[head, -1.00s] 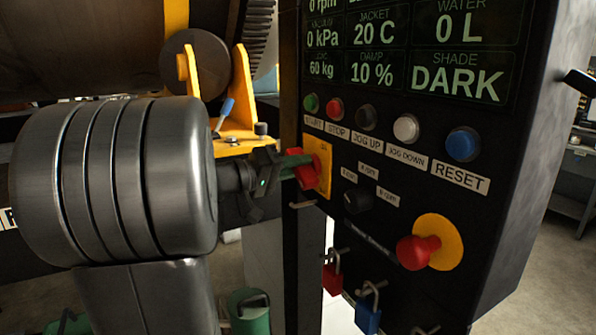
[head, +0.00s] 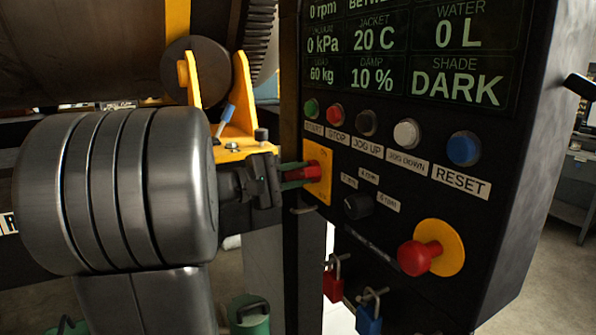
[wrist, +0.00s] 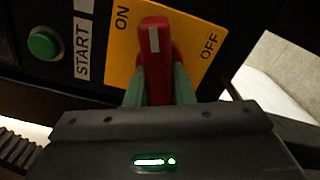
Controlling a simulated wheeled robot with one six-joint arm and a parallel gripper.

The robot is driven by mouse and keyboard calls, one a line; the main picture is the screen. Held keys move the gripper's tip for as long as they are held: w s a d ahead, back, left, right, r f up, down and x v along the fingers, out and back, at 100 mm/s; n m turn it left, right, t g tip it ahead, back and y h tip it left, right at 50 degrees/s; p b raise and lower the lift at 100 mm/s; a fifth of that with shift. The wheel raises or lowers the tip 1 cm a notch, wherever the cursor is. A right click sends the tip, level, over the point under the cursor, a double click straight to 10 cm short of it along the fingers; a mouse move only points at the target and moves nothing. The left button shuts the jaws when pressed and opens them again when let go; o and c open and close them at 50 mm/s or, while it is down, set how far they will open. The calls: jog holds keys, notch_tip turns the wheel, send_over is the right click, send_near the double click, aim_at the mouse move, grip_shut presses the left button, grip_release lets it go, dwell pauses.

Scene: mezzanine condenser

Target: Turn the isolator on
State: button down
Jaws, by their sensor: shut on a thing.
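The isolator is a yellow plate (head: 318,190) on the left edge of the dark panel, with a red handle (head: 306,172). In the wrist view, the plate (wrist: 118,62) reads ON at upper left and OFF at right. The red handle (wrist: 154,30) has a white mark, which lies between the two words. My gripper (head: 298,174) is shut on the handle, with a green finger on each side of it. In the wrist view, my gripper (wrist: 158,88) covers the handle's near end.
A green START button (wrist: 43,43) sits beside the plate. The panel also carries a red mushroom button (head: 416,257) on a yellow disc, a black selector knob (head: 358,205) and a blue RESET button (head: 463,148). Red (head: 333,283) and blue (head: 369,318) padlocks hang below. A yellow bracket (head: 240,140) stands behind my wrist.

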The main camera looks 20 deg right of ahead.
jog(key=shift+s+f+n+p, duration=0.15)
jog(key=shift+n+p, duration=0.8)
jog(key=shift+n, duration=1.25)
jog(key=c, duration=1.2)
grip_release()
jog(key=shift+c, duration=0.2)
jog(key=shift+a, duration=0.1)
jog(key=s+a+b, duration=0.1)
jog(key=a, duration=1.2)
jog(key=shift+a+b, duration=0.3)
jog(key=shift+b, duration=0.05)
jog(key=d, duration=0.4)
jog(key=d+p, duration=0.1)
jog(key=d, duration=0.4)
jog(key=w+d, duration=0.1)
jog(key=d, duration=0.3)
jog(key=shift+d+p, duration=0.35)
jog(key=shift+d, duration=0.05)
